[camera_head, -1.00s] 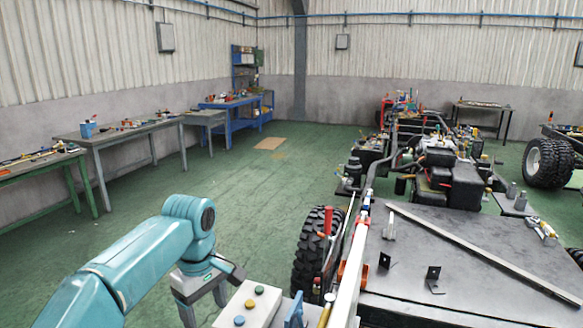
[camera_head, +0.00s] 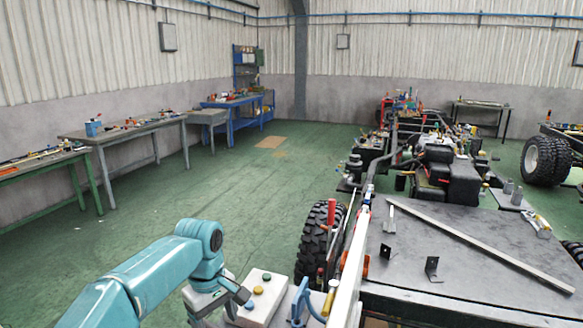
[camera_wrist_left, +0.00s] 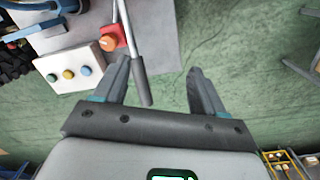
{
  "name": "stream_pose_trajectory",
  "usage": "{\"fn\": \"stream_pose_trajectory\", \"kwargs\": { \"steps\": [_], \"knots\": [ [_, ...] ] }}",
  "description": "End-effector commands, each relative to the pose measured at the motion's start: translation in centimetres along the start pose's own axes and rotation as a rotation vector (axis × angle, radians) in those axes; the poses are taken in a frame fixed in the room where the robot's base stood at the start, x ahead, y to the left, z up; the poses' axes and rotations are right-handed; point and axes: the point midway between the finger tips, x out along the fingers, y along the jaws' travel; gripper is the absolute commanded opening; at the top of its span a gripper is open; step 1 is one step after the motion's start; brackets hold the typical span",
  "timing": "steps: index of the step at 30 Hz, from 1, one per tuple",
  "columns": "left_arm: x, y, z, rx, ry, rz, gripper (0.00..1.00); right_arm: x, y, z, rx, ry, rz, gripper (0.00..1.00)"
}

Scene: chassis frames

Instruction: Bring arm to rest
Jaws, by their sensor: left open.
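My left arm comes in from the lower left in the head view, teal and bent at the elbow. My left gripper (camera_wrist_left: 160,85) shows in the left wrist view with its two dark fingers apart. A lever with a dark handle (camera_wrist_left: 140,82) shows between the fingers, nearer the left one; I cannot tell whether it touches. The white button box (camera_head: 262,297) stands right beside the gripper in the head view, and also shows in the left wrist view (camera_wrist_left: 72,70). My right gripper is out of view.
The chassis with a dark flat plate (camera_head: 480,255) fills the right, with a black tire (camera_head: 318,240) at its near side. Workbenches (camera_head: 125,132) line the left wall. The green floor (camera_head: 200,195) between is clear.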

Motion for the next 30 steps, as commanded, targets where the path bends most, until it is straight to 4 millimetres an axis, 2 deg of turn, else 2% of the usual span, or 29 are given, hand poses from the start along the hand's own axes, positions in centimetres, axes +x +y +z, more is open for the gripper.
{"fn": "stream_pose_trajectory", "kwargs": {
  "steps": [1, 7, 11, 14, 15, 18, 21, 24, 30],
  "knots": [
    [1.7, 0.0, 0.1, 0.028, -0.013, 0.000, 0.71, 0.0, 0.0, 0.0, 0.000, 0.000, 0.000, 0.64],
    [8.6, 0.0, 1.2, 0.166, -0.059, 0.040, 0.71, 0.0, 0.0, 0.0, 0.000, 0.000, 0.000, 0.64],
    [14.4, -1.0, 3.0, 0.269, -0.100, 0.081, 0.71, 0.0, 0.0, 0.0, 0.000, 0.000, 0.000, 0.64],
    [19.9, -3.0, 5.3, 0.359, -0.138, 0.127, 0.71, 0.0, 0.0, 0.0, 0.000, 0.000, 0.000, 0.64],
    [22.2, -4.1, 6.7, 0.398, -0.152, 0.151, 0.71, 0.0, 0.0, 0.0, 0.000, 0.000, 0.000, 0.64],
    [27.1, -7.6, 10.4, 0.478, -0.171, 0.211, 0.71, 0.0, 0.0, 0.0, 0.000, 0.000, 0.000, 0.64],
    [29.9, -11.1, 13.8, 0.536, -0.170, 0.253, 0.71, 0.0, 0.0, 0.0, 0.000, 0.000, 0.000, 0.64],
    [31.5, -14.4, 16.6, 0.580, -0.160, 0.276, 0.71, 0.0, 0.0, 0.0, 0.000, 0.000, 0.000, 0.64],
    [32.2, -20.3, 21.3, 0.653, -0.127, 0.289, 0.71, 0.0, 0.0, 0.0, 0.000, 0.000, 0.000, 0.64]
  ]
}}
